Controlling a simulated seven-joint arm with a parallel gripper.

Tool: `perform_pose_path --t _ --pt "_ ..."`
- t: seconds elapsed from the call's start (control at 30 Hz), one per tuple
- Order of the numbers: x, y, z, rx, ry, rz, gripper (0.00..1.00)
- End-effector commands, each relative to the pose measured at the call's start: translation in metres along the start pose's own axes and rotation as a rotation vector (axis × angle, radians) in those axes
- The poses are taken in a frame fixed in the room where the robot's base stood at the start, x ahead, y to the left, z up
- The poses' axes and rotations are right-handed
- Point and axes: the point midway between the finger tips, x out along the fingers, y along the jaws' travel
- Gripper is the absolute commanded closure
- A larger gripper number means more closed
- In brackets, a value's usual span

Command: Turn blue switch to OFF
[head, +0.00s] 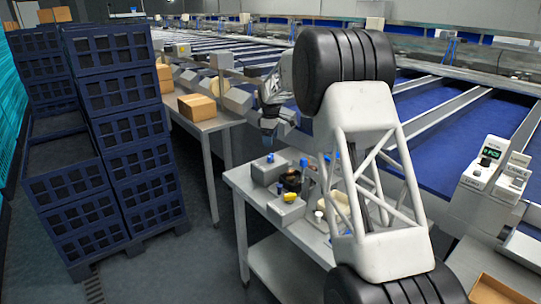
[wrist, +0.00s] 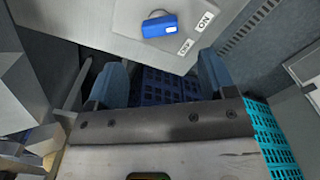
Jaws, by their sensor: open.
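The blue switch (wrist: 160,27) is a small knob with a pale mark, on top of a grey box (wrist: 135,12) at the top of the wrist view. An ON label (wrist: 206,20) lies to its right and an OFF label (wrist: 186,47) to its lower right. I cannot tell for sure which label it points at. In the head view, a small blue knob (head: 270,157) sits on a grey box (head: 265,173) below my gripper (head: 269,128). In the wrist view, my gripper (wrist: 162,68) is open and empty, its fingers apart from the switch.
A yellow knob (head: 289,197) sits on another grey box (head: 286,212) on the table. A dark round item (head: 291,181) and a blue-capped item (head: 303,163) stand close by. Stacked dark blue crates (head: 125,100) stand at left. Floor between crates and table is clear.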

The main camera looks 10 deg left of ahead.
Motion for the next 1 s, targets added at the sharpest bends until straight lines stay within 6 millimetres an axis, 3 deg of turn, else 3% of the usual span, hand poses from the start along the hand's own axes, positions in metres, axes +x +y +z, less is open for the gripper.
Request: perform_pose_path --t 0.47,1.0 --pt "0.01 0.0 0.0 0.001 0.0 -0.001 0.23" --pt "0.069 0.0 0.001 0.001 -0.001 -0.001 0.23"
